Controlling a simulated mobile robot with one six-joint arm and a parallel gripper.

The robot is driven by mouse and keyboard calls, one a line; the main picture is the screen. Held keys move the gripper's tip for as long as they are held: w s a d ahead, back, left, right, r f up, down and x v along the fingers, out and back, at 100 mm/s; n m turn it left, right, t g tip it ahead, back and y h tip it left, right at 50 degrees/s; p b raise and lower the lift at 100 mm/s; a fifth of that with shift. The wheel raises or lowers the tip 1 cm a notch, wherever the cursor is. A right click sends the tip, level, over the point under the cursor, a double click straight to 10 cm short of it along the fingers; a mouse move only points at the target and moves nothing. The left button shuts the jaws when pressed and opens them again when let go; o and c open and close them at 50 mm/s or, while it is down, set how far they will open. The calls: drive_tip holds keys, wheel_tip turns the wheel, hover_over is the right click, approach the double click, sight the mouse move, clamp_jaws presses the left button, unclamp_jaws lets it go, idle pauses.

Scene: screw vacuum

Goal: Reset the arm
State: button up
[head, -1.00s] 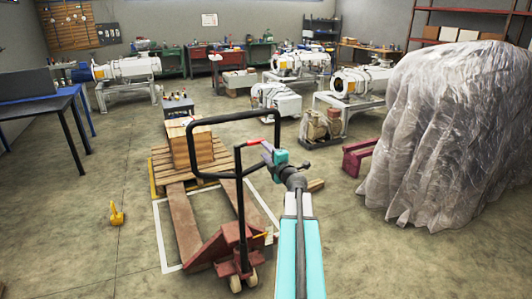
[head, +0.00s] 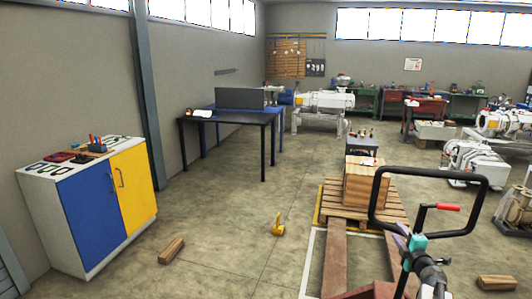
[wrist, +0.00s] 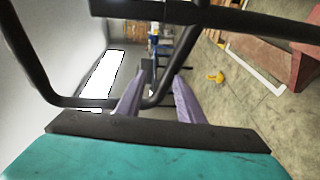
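My arm ends in a teal gripper (head: 402,234) at the lower right of the head view. It is beside the black handle loop (head: 376,200) of a red pallet jack (head: 372,291) and overlaps it in the picture. Whether they touch I cannot tell. In the wrist view two grey-purple fingers (wrist: 153,94) stand apart with nothing between them. The black handle bars (wrist: 150,10) cross close in front of the wrist camera.
A wooden box (head: 367,185) sits on a pallet (head: 335,205). A yellow object (head: 278,226) and a wood block (head: 171,250) lie on the floor. A blue and yellow cabinet (head: 92,213) and a dark table (head: 232,116) stand left. The floor between is mostly clear.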

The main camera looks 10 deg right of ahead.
drive_tip(key=w+a+f+m+g+y, duration=0.1)
drive_tip(key=w+a+f, duration=0.1)
drive_tip(key=a+f, duration=0.6)
drive_tip(key=w+a+f+m+y, duration=0.1)
drive_tip(key=w+a+f, duration=0.1)
drive_tip(key=a+f, duration=0.65)
drive_tip(key=s+a+f+m+g+h+b, duration=0.1)
drive_tip(key=s+a+f+m+g, duration=0.1)
drive_tip(key=s+a+f, duration=0.4)
drive_tip(key=s+a+f+m+g, duration=0.1)
drive_tip(key=a+f+m+g, duration=0.15)
drive_tip(key=a+f, duration=0.6)
drive_tip(key=s+a+f+m+g, duration=0.2)
drive_tip(key=s+a+f+g, duration=0.15)
drive_tip(key=s+f, duration=0.65)
drive_tip(key=s+a+f+m+g, duration=0.3)
drive_tip(key=s+f+g, duration=0.2)
drive_tip(key=s+f, duration=0.5)
drive_tip(key=s+a+r+m+g+y, duration=0.1)
drive_tip(key=s+g, duration=0.3)
drive_tip(key=s, duration=0.7)
drive_tip(key=s+a+r+m+g+y, duration=0.1)
drive_tip(key=s+a+g, duration=0.3)
drive_tip(key=s, duration=0.7)
drive_tip(key=shift+s+a+r+m+g, duration=0.3)
drive_tip(key=shift+s+a+r+m, duration=0.1)
drive_tip(key=shift+m, duration=0.45)
